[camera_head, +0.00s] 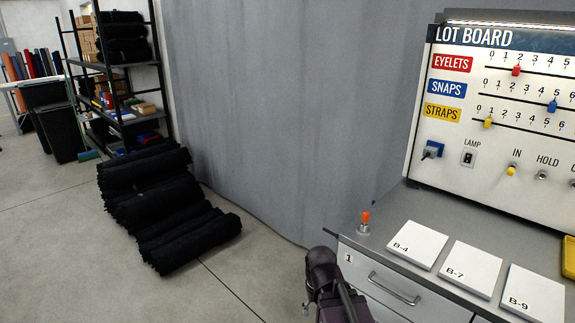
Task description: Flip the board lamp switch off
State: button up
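The lamp switch (468,157) is a small plate with a dark centre on the lower left of the white lot board (470,105), under the word LAMP. Its lever position is too small to tell. The board lamp (510,17) is a strip along the board's top edge and looks lit. Part of my dark arm shows at the bottom centre, in front of the bench's left end, below and left of the switch. My gripper cannot be made out in this view.
Black rolls (165,205) lie on the floor at left.

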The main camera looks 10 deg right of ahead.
aim_at(468, 157)
jog(key=z, duration=0.8)
jog(key=k, duration=0.25)
jog(key=z, duration=0.45)
